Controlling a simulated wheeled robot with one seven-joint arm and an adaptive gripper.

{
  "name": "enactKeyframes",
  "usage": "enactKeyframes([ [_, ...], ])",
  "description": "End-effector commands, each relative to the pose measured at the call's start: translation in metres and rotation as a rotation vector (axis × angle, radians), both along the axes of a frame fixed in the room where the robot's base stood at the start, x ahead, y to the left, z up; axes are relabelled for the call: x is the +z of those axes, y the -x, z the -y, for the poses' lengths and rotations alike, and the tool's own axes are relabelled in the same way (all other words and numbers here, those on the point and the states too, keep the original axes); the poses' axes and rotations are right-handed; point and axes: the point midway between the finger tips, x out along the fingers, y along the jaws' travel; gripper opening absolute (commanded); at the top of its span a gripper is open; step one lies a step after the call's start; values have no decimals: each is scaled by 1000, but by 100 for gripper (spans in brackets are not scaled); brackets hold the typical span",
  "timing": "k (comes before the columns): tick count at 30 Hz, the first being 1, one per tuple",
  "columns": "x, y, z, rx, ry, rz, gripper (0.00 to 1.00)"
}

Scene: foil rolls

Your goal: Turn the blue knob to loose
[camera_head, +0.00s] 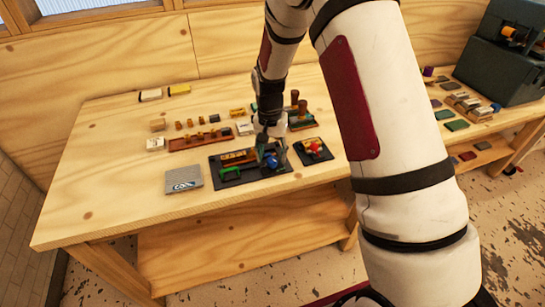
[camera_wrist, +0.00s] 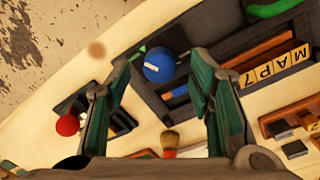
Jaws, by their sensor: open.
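The blue knob (camera_wrist: 160,65) is round with a pale line across its face. It sits at one end of a dark tray (camera_wrist: 183,106) in the wrist view. In the head view the blue knob (camera_head: 271,160) shows on the right part of the dark tray (camera_head: 226,181), on the wooden table. My gripper (camera_head: 272,150) is over that end of the tray. In the wrist view my gripper (camera_wrist: 168,75) is open, its two green-padded fingers on either side of the knob. I cannot tell whether either finger touches it. The knob's setting is not readable.
A green handle (camera_head: 231,172) lies on the tray's left part. A small black block with a red knob (camera_head: 314,149) stands right of the tray. A grey card (camera_head: 184,179) lies to the left. Several small blocks and a wooden rack (camera_head: 200,139) sit behind. The table's front left is clear.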

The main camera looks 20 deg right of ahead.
Motion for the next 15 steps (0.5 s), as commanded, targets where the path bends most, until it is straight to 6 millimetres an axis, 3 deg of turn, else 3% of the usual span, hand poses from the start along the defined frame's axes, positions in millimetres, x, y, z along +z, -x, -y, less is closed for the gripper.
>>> enactKeyframes([
  [6, -17, 0, 1, 0, 1, 1, 48],
  [15, -19, 0, 1, 0, 0, 1, 48],
])
